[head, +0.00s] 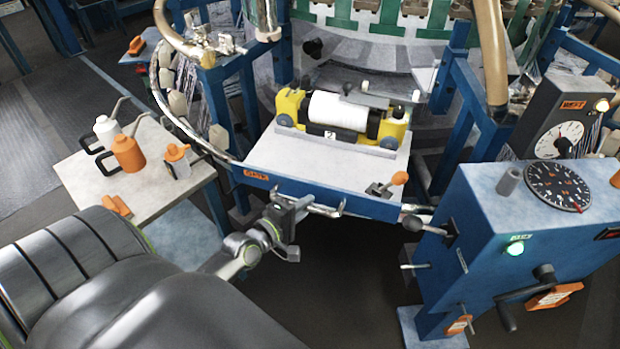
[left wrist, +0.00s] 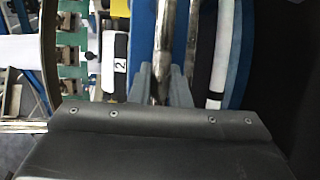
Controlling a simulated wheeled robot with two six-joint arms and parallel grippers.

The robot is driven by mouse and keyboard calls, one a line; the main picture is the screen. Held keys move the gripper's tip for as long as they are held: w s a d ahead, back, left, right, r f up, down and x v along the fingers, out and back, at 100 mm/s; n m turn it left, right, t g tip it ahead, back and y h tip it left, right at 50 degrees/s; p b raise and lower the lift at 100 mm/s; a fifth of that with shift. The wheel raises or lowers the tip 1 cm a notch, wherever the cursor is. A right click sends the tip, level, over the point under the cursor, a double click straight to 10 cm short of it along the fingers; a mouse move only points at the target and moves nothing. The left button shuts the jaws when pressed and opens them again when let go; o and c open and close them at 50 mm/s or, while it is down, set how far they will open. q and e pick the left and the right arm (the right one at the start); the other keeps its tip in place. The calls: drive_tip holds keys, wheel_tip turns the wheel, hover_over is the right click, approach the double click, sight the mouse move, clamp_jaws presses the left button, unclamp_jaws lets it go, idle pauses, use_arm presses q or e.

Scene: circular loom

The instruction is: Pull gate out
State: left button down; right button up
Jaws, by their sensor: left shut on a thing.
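The gate (head: 262,157) is a grey-topped shelf with a blue front edge, set in an opening of the blue loom frame. A metal bar handle (head: 326,211) runs along its front. My left gripper (head: 294,207) is shut on this handle near its left part. In the left wrist view, the fingers (left wrist: 160,88) close on the metal bar (left wrist: 166,45), beside the blue gate front. A yellow shuttle with a white roll (head: 338,111) and a label "2" sits on the gate. My right gripper is not in view.
A side table (head: 75,178) with orange and white cans stands at left. A blue control box (head: 530,225) with a dial, crank and green lamp stands close at right. An orange-knobbed latch lever (head: 398,179) sits at the gate's right front corner. Dark floor lies in front.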

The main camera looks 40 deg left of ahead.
use_arm(q)
drive_tip(key=s, duration=0.2)
drive_tip(key=shift+s+d+f, duration=0.15)
drive_tip(key=shift+s+d, duration=0.2)
drive_tip(key=shift+d, duration=0.05)
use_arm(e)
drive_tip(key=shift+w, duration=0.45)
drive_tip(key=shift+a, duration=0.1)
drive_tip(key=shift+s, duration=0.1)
use_arm(q)
drive_tip(key=c, duration=1.5)
unclamp_jaws()
drive_tip(key=shift+s, duration=0.1)
drive_tip(key=shift+o, duration=0.7)
drive_tip(key=shift+s, duration=0.1)
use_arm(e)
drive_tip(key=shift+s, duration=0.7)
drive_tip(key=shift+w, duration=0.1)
